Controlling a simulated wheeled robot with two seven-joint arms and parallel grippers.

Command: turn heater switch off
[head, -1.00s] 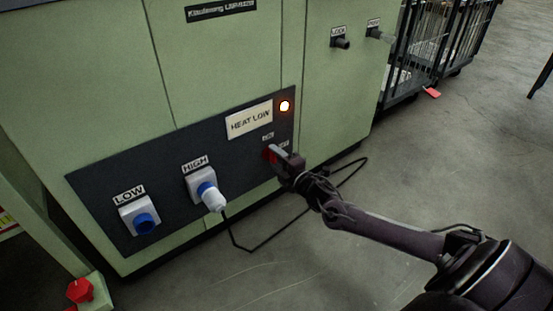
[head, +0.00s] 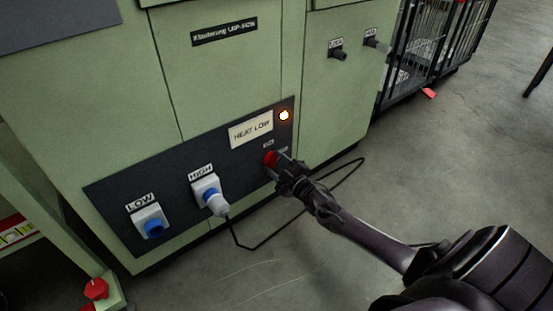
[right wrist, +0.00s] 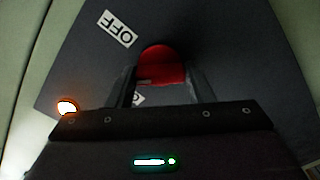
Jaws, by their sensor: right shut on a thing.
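The heater switch is a red knob (head: 270,159) on the dark panel (head: 110,193) of a green machine. In the right wrist view the red knob (right wrist: 161,65) is between the fingers of the right gripper (right wrist: 163,85). An "OFF" label (right wrist: 117,29) shows to its upper left; a second label is mostly hidden by the gripper. The lamp (right wrist: 67,106) glows there too. My left gripper is out of view.
Left of the switch are a "HIGH" socket with a plug (head: 214,201) in it and a "LOW" blue socket (head: 153,229). A black cable (head: 265,243) lies on the floor. A wire cage (head: 432,50) stands at the back right. The floor at right is open.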

